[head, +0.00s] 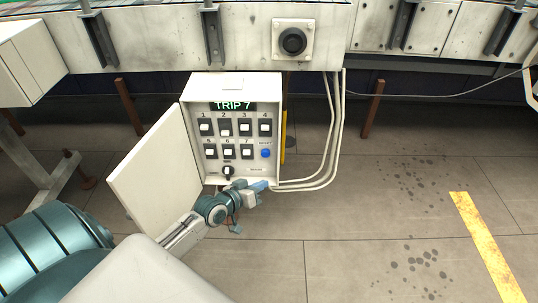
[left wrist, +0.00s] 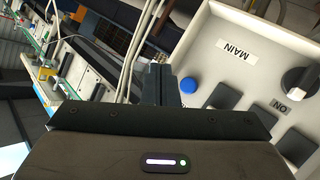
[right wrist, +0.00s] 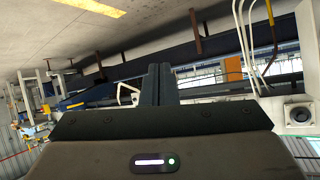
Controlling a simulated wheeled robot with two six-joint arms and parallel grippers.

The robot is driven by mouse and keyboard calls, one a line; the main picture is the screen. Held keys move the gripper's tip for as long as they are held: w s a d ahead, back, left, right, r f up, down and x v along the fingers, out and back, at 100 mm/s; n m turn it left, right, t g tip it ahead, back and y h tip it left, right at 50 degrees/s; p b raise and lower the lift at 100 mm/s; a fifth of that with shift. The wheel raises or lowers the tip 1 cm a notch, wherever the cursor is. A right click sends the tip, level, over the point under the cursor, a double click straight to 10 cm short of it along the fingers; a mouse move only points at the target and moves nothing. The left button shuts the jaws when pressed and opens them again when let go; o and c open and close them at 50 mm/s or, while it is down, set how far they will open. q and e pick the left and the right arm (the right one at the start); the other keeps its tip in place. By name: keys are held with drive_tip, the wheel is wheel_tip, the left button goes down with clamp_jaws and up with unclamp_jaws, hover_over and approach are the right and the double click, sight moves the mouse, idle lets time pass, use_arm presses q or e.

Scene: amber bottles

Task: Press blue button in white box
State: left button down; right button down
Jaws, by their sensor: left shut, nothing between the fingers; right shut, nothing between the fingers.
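The white box (head: 272,120) stands open below the conveyor, its door swung out to the left. The round blue button (head: 266,153) is on the right side of its panel, right of switch 7. In the left wrist view the blue button (left wrist: 190,85) shows just right of my fingers. My left gripper (head: 262,186) is shut and empty, near the box's lower edge below the button and apart from it. Its closed fingers (left wrist: 159,72) show in the left wrist view. My right gripper (right wrist: 160,70) is shut and empty, away from the box, and seen only in the right wrist view.
The panel has a green "TRIP 7" display (head: 232,106), several numbered switches (head: 225,130) and a black knob (head: 227,172). White conduits (head: 332,140) run right of the box. The floor farther right is clear.

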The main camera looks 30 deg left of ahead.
use_arm(q)
drive_tip(key=shift+w+r, duration=0.2)
drive_tip(key=shift+r, duration=0.15)
use_arm(e)
drive_tip(key=shift+w+r, duration=0.1)
drive_tip(key=shift+r, duration=0.3)
